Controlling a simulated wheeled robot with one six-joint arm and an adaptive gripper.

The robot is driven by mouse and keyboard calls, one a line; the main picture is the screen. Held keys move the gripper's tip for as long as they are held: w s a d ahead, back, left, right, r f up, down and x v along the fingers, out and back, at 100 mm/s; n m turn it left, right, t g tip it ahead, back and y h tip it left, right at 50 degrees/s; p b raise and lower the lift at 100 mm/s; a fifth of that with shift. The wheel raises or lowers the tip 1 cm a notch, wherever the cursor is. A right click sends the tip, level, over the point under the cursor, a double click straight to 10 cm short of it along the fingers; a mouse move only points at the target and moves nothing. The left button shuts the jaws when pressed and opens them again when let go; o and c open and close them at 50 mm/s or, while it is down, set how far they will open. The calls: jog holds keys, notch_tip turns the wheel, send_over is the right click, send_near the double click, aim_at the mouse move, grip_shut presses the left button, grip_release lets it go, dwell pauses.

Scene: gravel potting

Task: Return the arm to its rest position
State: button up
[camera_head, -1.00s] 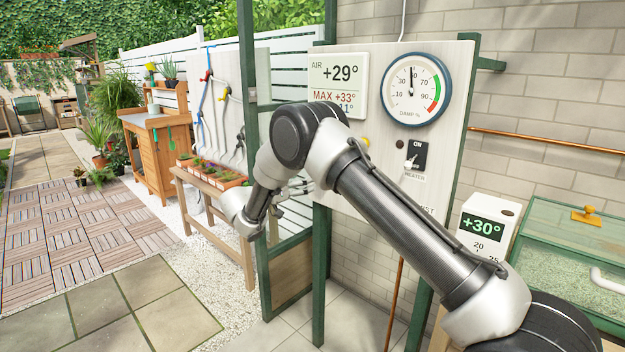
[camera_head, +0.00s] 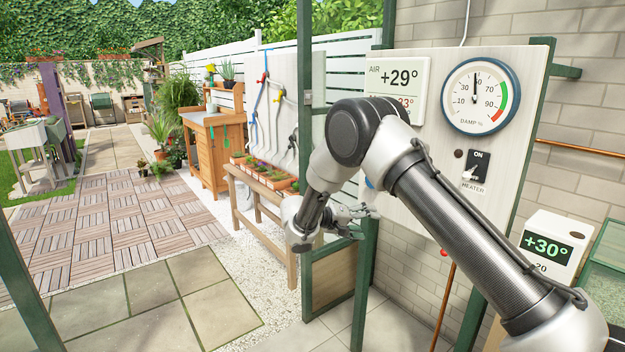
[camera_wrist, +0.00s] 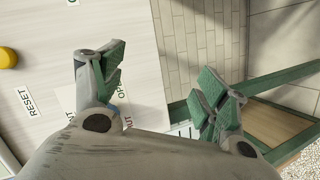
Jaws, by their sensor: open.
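My arm is folded in the head view, with its dark elbow high and the wrist hanging in front of the green frame. My gripper (camera_head: 358,220) points right, close to the lower left part of the white control panel (camera_head: 405,205). In the wrist view my gripper (camera_wrist: 158,88) shows two green-padded fingers spread wide apart. Nothing is between them. The panel's edge and the tiled wall lie behind the gap.
The panel carries a damp dial (camera_head: 479,97), an air display (camera_head: 397,88) and a heater switch (camera_head: 477,167). A green post (camera_head: 368,260) stands near my gripper. A bench with potted plants (camera_head: 265,205) is behind it. Paving at left is clear.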

jog(key=s+d+r+y, duration=0.4)
jog(key=s+d+r, duration=0.2)
jog(key=s, duration=0.8)
jog(key=s+d+r+y, duration=0.4)
jog(key=s+d+r, duration=0.3)
jog(key=s, duration=0.8)
jog(key=s+d+r+y, duration=0.5)
jog(key=s+r, duration=0.3)
jog(key=s, duration=0.6)
jog(key=shift+s+d+g, duration=0.3)
jog(key=shift+d, duration=0.35)
